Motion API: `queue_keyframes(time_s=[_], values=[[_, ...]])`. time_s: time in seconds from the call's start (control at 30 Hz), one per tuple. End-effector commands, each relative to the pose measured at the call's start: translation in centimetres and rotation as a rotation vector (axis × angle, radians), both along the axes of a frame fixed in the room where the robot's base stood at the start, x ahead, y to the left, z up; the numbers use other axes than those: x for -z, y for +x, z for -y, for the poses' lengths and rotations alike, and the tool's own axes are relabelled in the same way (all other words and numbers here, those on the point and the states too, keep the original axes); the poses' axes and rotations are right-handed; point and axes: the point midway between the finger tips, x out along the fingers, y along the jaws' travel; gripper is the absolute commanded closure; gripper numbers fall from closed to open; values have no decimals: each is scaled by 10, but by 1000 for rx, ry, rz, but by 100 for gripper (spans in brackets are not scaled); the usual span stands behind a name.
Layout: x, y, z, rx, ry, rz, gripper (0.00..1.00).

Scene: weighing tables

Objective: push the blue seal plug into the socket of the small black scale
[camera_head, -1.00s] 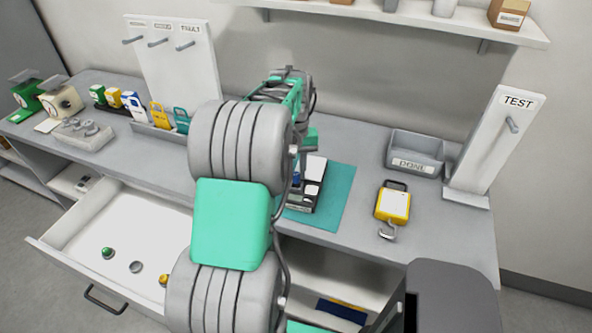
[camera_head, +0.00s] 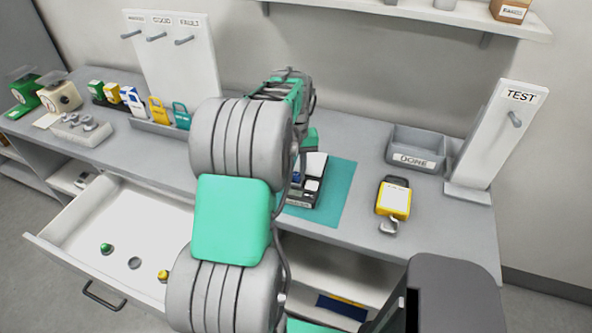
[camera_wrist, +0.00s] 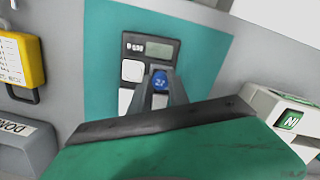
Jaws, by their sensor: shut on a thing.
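The small black scale (camera_head: 305,196) stands on a teal mat (camera_head: 338,190) on the table, partly hidden behind my arm in the head view. In the wrist view the scale (camera_wrist: 151,36) shows its grey display and white pads. The blue seal plug (camera_wrist: 160,80) is between my fingertips at the scale's face. My gripper (camera_wrist: 158,90) is shut on the plug. I cannot tell whether the plug is in the socket, as the fingers hide its lower part.
A yellow padlock-like tag (camera_head: 393,199) lies right of the mat. A grey DONE bin (camera_head: 415,158) and TEST board (camera_head: 497,135) stand farther right. An open drawer (camera_head: 130,215) holds green, grey and yellow plugs at left. Several tags and scales line the table's left end.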

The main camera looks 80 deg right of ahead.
Motion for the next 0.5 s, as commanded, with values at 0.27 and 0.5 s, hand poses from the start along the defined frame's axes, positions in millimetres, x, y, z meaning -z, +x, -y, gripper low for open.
queue_keyframes(time_s=[0.27,0.5], values=[[0,0,0,0,0,0,57],[0,0,0,0,0,0,53]])
